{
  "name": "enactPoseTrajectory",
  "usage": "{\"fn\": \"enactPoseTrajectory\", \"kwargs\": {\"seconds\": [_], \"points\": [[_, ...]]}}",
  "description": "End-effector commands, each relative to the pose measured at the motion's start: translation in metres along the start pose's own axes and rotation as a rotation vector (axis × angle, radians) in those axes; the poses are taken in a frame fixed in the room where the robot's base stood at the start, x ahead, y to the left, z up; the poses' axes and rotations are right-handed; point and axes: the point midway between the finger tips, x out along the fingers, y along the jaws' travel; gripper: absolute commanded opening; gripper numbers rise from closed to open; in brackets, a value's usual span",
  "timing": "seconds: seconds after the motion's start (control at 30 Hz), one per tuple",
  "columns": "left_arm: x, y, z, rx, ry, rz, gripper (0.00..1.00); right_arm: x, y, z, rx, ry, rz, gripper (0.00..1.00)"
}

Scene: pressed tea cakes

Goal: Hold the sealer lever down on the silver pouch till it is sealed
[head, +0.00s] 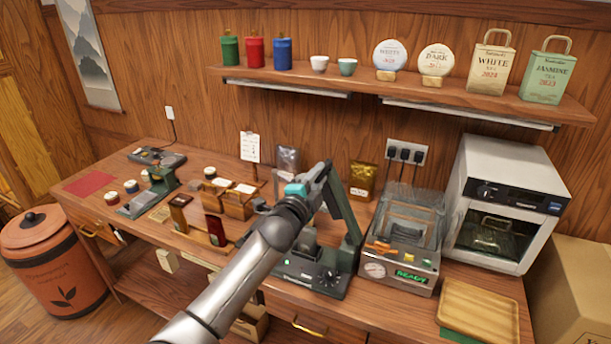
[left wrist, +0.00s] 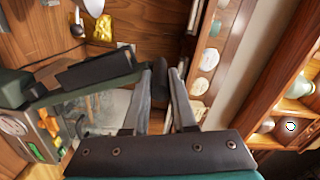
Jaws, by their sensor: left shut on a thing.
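The sealer (head: 312,276) is a dark machine with a dial and a small green light, at the front middle of the counter. Its lever (head: 343,207) stands raised and tilted above the base. My left gripper (head: 319,178) is at the lever's upper end. In the left wrist view its fingers (left wrist: 164,72) are closed around a dark part of the lever (left wrist: 95,72). A silver pouch (head: 287,158) stands upright at the back of the counter, behind my arm. My arm hides part of the sealer, so I cannot tell what lies in its jaw. My right gripper is not in view.
A vacuum machine (head: 405,232) showing READY stands right of the sealer, beside a white oven (head: 507,200). A gold pouch (head: 362,179) stands behind the lever. Wooden boxes (head: 232,200) stand left of my arm. A wooden tray (head: 480,308) lies at front right.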

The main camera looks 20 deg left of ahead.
Motion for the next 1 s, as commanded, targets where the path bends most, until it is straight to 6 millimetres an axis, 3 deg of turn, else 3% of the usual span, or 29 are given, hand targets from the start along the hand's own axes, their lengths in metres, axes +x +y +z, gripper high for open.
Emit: {"fn": "enactPoseTrajectory", "kwargs": {"seconds": [0.2, 0.63, 0.67, 0.9, 1.0], "points": [[0.0003, -0.0028, -0.0108, 0.047, -0.001, -0.002, 0.00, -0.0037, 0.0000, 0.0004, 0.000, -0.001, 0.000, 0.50], [0.0004, -0.0025, -0.0128, 0.054, 0.000, -0.002, 0.00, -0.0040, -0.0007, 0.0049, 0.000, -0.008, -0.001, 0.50], [0.0004, -0.0025, -0.0128, 0.054, 0.000, -0.002, 0.26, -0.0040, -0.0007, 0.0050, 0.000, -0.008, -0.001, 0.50], [0.0003, -0.0022, -0.0128, 0.053, 0.000, -0.002, 0.53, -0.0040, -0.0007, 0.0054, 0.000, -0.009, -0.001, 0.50], [0.0003, -0.0020, -0.0128, 0.053, 0.000, -0.001, 0.55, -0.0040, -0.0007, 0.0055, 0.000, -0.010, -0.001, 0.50]]}}
